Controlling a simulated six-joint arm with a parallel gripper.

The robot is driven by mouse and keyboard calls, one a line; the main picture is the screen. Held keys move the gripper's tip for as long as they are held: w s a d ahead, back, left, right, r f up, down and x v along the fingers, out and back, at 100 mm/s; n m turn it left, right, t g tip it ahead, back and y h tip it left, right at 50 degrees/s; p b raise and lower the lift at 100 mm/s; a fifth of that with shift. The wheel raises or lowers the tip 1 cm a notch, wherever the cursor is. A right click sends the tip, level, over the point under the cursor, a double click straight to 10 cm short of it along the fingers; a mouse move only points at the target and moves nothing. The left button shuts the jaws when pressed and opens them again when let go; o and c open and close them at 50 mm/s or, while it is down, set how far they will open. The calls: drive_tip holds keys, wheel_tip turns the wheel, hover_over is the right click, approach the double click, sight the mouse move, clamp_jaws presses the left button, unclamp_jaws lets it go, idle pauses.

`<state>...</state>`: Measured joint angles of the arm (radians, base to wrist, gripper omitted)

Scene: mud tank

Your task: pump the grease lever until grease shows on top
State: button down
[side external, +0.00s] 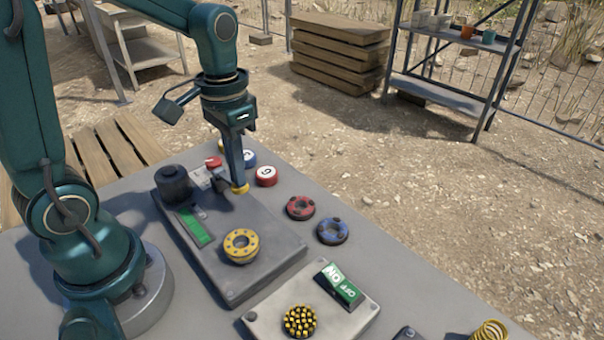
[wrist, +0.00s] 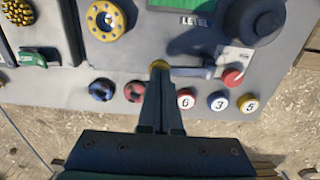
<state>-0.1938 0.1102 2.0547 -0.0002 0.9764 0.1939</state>
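A lever with a dark bar (wrist: 195,71) and a yellow end (side external: 240,188) sits on the dark grey unit (side external: 262,284). The lever's yellow end also shows in the wrist view (wrist: 159,65), right at my fingertips. My gripper (side external: 238,180) points down, its fingers together, with the tips at or just above that yellow end. I cannot tell whether any of it is between the fingers. A black cylinder (side external: 173,183) stands on the unit beside a green panel (side external: 195,227) marked LEVEL. I make out no grease on the cylinder's top.
A red knob (wrist: 233,77) sits on a pale plate by the lever. A yellow wheel (side external: 241,245) is on the same unit. Numbered buttons (side external: 266,176), red (side external: 300,207) and blue (side external: 332,231) rings line the table edge. A green ON/OFF switch (side external: 339,285) is nearer the camera.

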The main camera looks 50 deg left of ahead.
drive_tip(key=shift+f, duration=1.35)
drive_tip(key=shift+r, duration=1.65)
drive_tip(key=shift+f, duration=0.15)
drive_tip(key=shift+f, duration=1.5)
drive_tip(key=shift+r, duration=1.65)
drive_tip(key=shift+f, duration=0.1)
